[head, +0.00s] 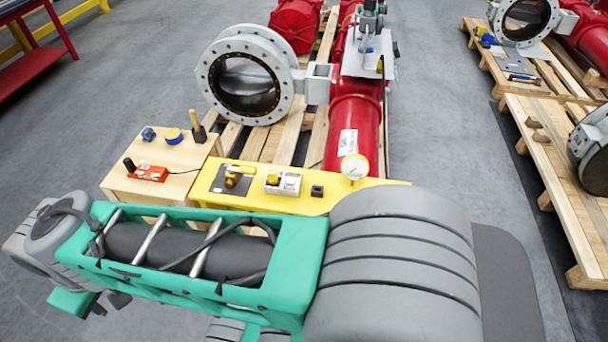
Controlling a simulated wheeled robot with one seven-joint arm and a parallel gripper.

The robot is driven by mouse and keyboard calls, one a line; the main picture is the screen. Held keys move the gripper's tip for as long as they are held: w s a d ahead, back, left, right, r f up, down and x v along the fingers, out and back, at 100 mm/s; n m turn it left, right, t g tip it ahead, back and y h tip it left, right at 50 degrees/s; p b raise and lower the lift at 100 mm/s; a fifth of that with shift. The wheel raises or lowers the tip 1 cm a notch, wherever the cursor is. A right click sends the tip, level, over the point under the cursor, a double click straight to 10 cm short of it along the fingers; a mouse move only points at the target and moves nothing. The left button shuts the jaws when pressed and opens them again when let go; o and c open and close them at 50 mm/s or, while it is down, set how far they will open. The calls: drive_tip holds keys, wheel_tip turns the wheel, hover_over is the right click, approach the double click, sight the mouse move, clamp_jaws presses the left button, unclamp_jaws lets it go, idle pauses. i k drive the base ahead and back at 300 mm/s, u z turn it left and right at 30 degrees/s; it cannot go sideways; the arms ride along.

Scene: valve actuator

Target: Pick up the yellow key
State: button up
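A yellow bench (308,203) stands behind my arm. On it, a dark plate (218,186) carries a brassy yellow fitting with a lever (236,177). To its right, a light box (285,190) bears a small yellow piece (273,179) and a pale knob (291,180). Either yellow piece may be the yellow key; at this size I cannot tell which. My green and grey arm crosses the foreground, in front of the bench. My gripper does not show, and I see nothing held.
A small wooden table (130,187) at the left holds a red box (148,173), a yellow-blue round piece (173,136) and an upright wooden-handled tool (197,127). A pressure gauge (354,167) rises at the bench's right. A flanged valve (250,80) and red actuator (353,125) lie behind.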

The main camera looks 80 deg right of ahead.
sight(272, 176)
drive_tip(key=z, duration=2.2)
drive_tip(key=i, duration=0.5)
drive_tip(key=z, duration=0.05)
drive_tip(key=k, duration=0.5)
drive_tip(key=u, duration=1.9)
drive_tip(key=k, duration=0.65)
drive_tip(key=z, duration=0.8)
drive_tip(key=i, duration=0.95)
drive_tip(key=u, duration=0.05)
